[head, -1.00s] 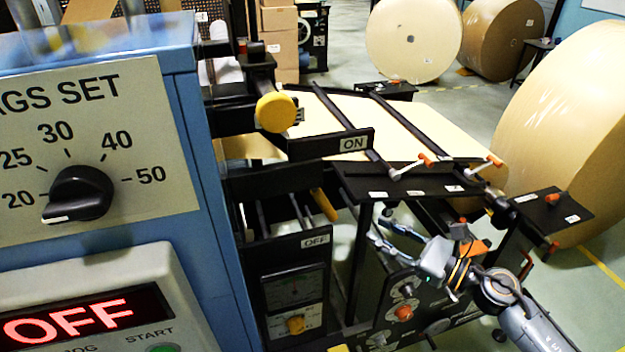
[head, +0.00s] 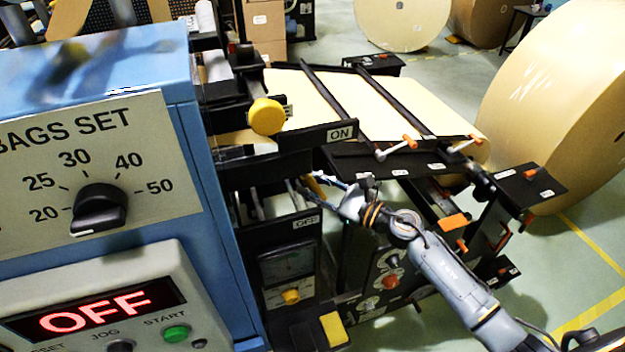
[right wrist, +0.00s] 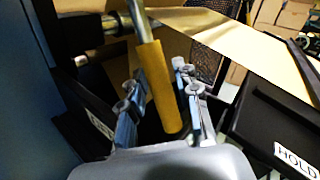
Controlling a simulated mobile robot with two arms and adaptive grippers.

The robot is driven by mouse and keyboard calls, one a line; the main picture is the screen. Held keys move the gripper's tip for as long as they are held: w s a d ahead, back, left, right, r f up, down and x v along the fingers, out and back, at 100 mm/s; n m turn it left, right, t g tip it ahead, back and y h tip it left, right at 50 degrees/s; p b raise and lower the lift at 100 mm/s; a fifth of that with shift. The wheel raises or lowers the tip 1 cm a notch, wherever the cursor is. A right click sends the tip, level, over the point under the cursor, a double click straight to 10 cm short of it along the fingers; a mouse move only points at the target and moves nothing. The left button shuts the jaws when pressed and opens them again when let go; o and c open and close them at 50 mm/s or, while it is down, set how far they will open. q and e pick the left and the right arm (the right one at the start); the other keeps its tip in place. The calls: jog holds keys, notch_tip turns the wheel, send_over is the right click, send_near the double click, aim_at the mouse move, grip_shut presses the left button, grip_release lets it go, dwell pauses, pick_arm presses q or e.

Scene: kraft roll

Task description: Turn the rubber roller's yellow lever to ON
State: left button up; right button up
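The yellow lever (right wrist: 160,85) has a yellow sleeve on a metal rod and slants between the two fingers of my right gripper (right wrist: 158,88) in the right wrist view. The fingers are apart, one on each side, with a gap that suggests they are not closed on it. In the head view my right gripper (head: 318,188) is at the slot between the ON label (head: 341,134) above and the OFF label (head: 306,222) below. Only a bit of the lever shows there, mostly hidden by the gripper. My left gripper is not in view.
A blue cabinet (head: 200,140) with a dial (head: 99,208) and a red display (head: 95,312) reading OFF stands at the left. A round yellow knob (head: 267,116) sits above the slot. Black frame bars and orange-tipped clamps (head: 396,148) lie close right of the gripper.

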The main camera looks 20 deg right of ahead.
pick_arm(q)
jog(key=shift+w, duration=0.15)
pick_arm(e)
jog(key=shift+w, duration=0.1)
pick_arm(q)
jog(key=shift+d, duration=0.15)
pick_arm(e)
grip_shut()
jog(key=shift+d, duration=0.1)
